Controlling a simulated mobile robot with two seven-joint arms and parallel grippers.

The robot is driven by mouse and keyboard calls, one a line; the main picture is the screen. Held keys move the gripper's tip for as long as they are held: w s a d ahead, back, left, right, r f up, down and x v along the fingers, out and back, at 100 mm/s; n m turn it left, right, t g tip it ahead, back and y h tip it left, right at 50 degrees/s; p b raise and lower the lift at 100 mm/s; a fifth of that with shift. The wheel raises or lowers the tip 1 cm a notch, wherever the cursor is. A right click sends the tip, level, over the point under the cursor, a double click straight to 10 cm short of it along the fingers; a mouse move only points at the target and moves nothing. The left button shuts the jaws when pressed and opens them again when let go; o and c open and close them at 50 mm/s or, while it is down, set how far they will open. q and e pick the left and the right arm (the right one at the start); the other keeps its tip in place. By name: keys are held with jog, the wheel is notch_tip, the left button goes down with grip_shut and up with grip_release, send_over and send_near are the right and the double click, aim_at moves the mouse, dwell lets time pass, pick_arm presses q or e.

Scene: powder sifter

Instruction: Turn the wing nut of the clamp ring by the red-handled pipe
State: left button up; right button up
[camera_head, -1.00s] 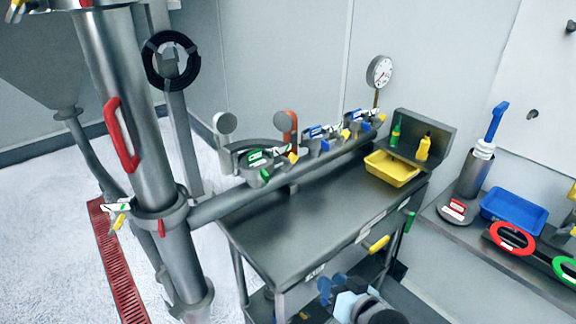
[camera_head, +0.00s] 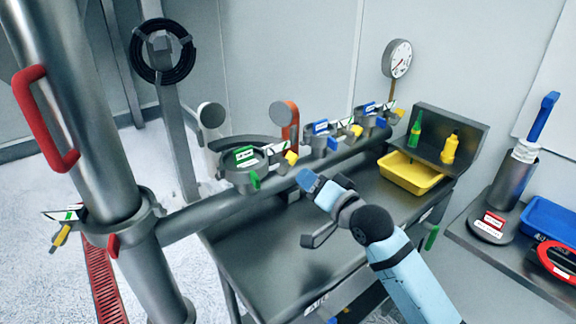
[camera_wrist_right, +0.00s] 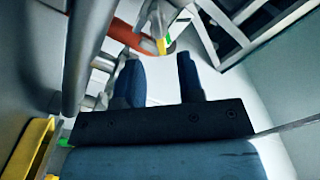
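The steel pipe with the red handle (camera_head: 45,118) stands upright at the left in the head view. A clamp ring (camera_head: 125,222) surrounds it where a horizontal pipe joins. A yellow wing nut (camera_head: 60,236) sits at the ring's left side, by a white tag with a green mark. A small red tab (camera_head: 113,246) is on the ring's front. My right gripper (camera_head: 308,180) is over the steel table, well right of the clamp ring and apart from it. In the right wrist view its two blue fingers (camera_wrist_right: 160,80) are apart with nothing between them. My left gripper is not in view.
The horizontal pipe (camera_head: 215,210) carries several clamped valves with yellow and green parts (camera_head: 250,165), close to my right gripper. A yellow tray (camera_head: 412,175) is on the steel table (camera_head: 285,245). A gauge (camera_head: 397,58) stands behind. Floor left of the pipe is clear.

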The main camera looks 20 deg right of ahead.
aim_at(291, 167)
jog(key=x, duration=0.8)
jog(key=shift+w+f, duration=0.1)
jog(key=shift+w, duration=0.1)
grip_shut()
